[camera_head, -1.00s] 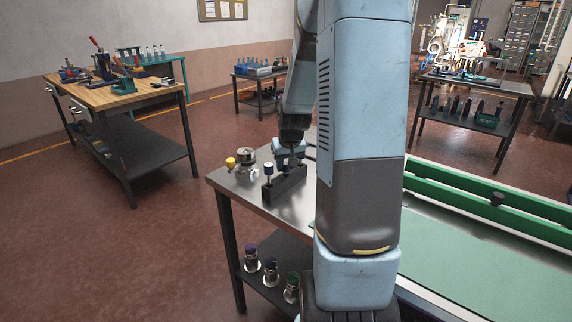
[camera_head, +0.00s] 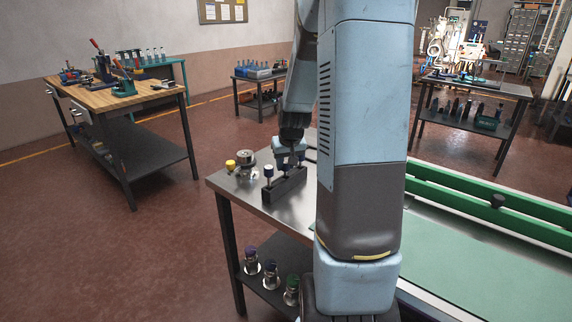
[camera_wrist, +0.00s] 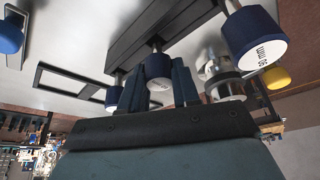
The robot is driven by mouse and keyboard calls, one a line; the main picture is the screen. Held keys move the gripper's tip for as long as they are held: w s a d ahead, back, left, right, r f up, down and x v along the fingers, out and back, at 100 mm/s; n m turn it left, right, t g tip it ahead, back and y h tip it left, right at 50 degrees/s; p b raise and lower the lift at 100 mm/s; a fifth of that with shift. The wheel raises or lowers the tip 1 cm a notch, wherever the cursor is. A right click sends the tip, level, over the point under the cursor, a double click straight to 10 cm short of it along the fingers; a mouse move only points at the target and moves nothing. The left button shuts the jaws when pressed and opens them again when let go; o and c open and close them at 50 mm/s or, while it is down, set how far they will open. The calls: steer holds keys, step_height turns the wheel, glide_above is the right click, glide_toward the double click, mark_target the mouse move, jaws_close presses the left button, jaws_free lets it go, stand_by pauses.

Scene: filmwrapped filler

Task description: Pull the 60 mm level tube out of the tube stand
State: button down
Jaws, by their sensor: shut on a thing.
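The dark tube stand (camera_head: 283,190) sits on the metal table, with blue-capped tubes along it. My gripper (camera_head: 287,160) is over its middle. In the wrist view, my gripper (camera_wrist: 160,88) is shut on the middle tube's blue cap (camera_wrist: 158,66), one finger on each side. The stem above that cap runs to the stand (camera_wrist: 150,30); its seat is partly hidden and its label is out of sight. A larger-looking blue-capped tube (camera_wrist: 255,38) with a printed mm label stands to the right. Another blue cap (camera_wrist: 114,98) is to the left.
A round metal piece (camera_head: 246,157) and a yellow-topped item (camera_head: 231,164) lie close to the stand's left. Several capped jars (camera_head: 271,272) stand on the shelf below. A green-railed conveyor (camera_head: 480,225) is at the right. My arm hides part of the table.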

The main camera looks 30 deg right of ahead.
steer(key=shift+r, duration=0.55)
steer(key=shift+r, duration=3.95)
